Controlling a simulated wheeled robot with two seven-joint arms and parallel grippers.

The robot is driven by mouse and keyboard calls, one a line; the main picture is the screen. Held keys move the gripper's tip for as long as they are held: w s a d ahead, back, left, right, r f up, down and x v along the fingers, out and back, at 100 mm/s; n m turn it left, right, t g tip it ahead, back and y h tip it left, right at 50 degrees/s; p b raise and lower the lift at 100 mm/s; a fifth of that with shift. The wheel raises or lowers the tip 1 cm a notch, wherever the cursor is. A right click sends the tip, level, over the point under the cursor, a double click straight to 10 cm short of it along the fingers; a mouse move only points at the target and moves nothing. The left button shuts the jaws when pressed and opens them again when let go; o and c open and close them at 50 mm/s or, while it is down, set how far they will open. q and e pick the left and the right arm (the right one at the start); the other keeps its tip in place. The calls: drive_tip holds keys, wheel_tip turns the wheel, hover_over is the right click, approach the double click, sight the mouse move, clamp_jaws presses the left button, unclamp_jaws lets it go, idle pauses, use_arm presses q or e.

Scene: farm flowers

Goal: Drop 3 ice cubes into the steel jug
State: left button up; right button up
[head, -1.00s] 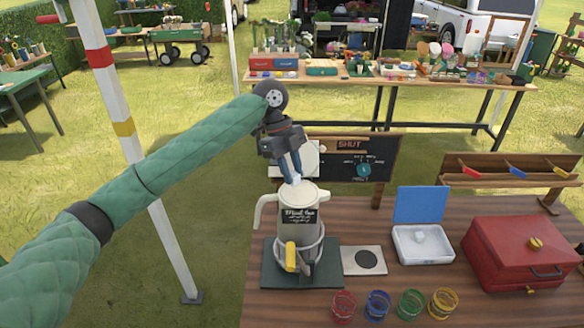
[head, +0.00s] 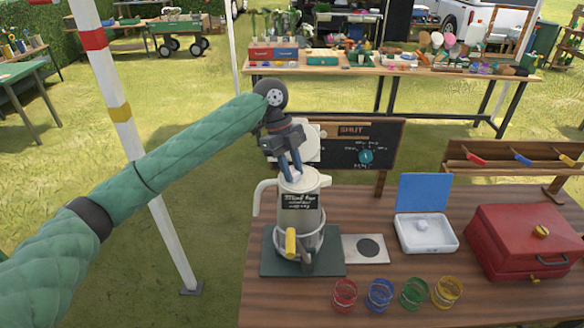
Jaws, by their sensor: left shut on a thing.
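The steel jug (head: 302,222) stands upright on a dark green mat, with a "Mint tea" label on its front and its handle to the left. My left gripper (head: 293,174) points down right at the jug's open top. It is shut on a pale ice cube (head: 295,176), which is partly hidden between the fingers. I cannot tell whether the cube is above the rim or just inside it. The white ice tray (head: 425,246) with its blue lid raised lies right of the jug and holds a pale lump (head: 422,225). The jug's inside is hidden. My right gripper is not in view.
A red box (head: 522,240) sits at the right. A square plate (head: 365,249) lies beside the jug. A chalkboard (head: 350,155) marked "SHUT" stands behind.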

use_arm(q)
drive_tip(key=o, duration=1)
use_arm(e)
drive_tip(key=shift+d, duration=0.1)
use_arm(q)
drive_tip(key=shift+w+r, duration=0.1)
drive_tip(key=shift+r, duration=0.05)
drive_tip(key=shift+w+a+r+b, duration=0.15)
drive_tip(key=shift+r+b, duration=0.2)
drive_tip(key=shift+b, duration=0.05)
drive_tip(key=shift+b+v, duration=1.25)
drive_tip(key=shift+v, duration=2.1)
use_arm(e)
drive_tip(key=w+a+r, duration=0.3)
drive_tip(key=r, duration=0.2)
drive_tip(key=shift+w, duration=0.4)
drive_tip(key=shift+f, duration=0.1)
